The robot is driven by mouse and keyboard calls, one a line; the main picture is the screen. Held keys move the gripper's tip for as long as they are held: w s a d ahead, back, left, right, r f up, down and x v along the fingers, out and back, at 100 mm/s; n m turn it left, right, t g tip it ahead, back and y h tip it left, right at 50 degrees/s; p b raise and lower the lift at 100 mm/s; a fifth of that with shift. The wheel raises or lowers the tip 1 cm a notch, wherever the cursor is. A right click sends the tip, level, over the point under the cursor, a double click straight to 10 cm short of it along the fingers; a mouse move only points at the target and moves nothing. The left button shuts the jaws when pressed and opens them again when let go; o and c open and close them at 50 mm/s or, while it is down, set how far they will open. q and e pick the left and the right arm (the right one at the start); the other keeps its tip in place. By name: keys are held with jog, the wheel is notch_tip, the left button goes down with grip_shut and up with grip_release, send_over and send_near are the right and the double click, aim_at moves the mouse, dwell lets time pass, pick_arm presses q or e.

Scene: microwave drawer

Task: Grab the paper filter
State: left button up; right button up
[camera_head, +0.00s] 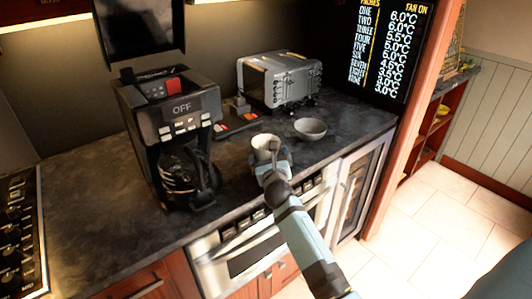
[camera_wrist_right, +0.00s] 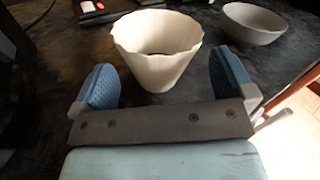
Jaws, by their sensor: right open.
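The paper filter (camera_head: 263,143) is a cream, cup-shaped piece with a wavy rim, standing upright on the dark counter near its front edge. In the right wrist view the filter (camera_wrist_right: 157,50) is just ahead of the open fingers, its lower part in line with the gap between them. My right gripper (camera_wrist_right: 162,85) has its two blue finger pads wide apart and is empty. In the head view my right gripper (camera_head: 270,160) is at the filter's near side and covers part of it. My left gripper is not in view.
A coffee maker (camera_head: 178,125) marked OFF stands left of the filter. A grey bowl (camera_head: 310,129) is to its right, also in the wrist view (camera_wrist_right: 254,22). A silver toaster (camera_head: 280,78) stands behind. The counter (camera_head: 85,205) is bare at the front left.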

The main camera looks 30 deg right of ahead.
aim_at(260, 144)
jog(key=x, duration=0.4)
jog(key=shift+w+d, duration=0.1)
jog(key=shift+w, duration=0.2)
jog(key=shift+r, duration=0.1)
jog(key=shift+c, duration=0.5)
jog(key=c, duration=0.6)
jog(key=shift+r, duration=0.1)
jog(key=shift+c, duration=0.2)
